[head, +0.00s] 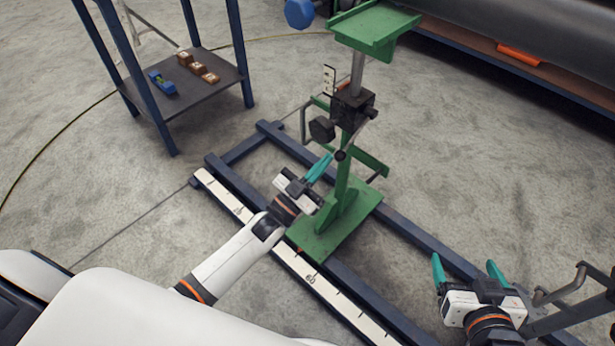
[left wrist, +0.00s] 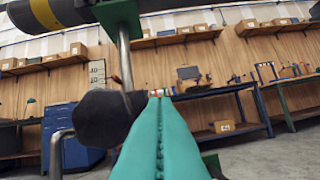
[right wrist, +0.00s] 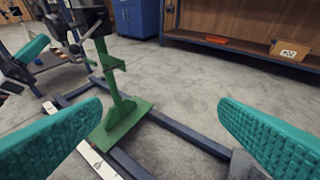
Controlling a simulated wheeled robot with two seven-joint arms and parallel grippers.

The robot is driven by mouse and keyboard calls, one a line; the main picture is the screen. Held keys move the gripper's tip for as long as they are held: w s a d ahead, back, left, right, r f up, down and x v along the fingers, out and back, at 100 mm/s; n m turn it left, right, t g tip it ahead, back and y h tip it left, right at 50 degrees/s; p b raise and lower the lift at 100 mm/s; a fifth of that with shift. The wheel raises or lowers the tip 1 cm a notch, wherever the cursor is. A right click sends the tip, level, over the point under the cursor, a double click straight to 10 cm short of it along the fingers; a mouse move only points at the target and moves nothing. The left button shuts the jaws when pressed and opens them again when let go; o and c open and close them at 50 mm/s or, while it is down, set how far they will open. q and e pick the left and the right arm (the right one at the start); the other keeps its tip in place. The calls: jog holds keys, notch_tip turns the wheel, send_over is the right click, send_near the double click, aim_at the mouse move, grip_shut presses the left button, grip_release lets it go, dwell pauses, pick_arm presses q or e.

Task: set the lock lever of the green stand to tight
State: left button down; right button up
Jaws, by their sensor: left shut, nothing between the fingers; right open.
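The green stand (head: 347,190) stands upright on the blue rail frame, with a green cradle (head: 375,32) on a grey post. A black clamp block (head: 352,108) sits around the post, with a dark faceted knob (head: 321,128) on its left. A thin grey lever with a black ball end (head: 340,155) slants down from the block. My left gripper (head: 328,158) is shut and empty, its tips close to the ball end; contact cannot be told. The faceted knob looms left of the fingers in the left wrist view (left wrist: 100,118). My right gripper (head: 468,265) is open and empty, away from the stand.
The blue rail frame (head: 410,225) with a white scale strip (head: 290,262) lies on the floor. Open floor lies right of the stand.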

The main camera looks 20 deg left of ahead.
pick_arm(q)
jog(key=v, duration=0.5)
jog(key=shift+r, duration=0.2)
pick_arm(e)
jog(key=shift+s+d+f+g, duration=0.35)
jog(key=shift+s+f+g, duration=0.45)
jog(key=shift+f, duration=0.1)
pick_arm(q)
jog(key=shift+d, duration=0.1)
pick_arm(e)
jog(key=shift+w, duration=0.1)
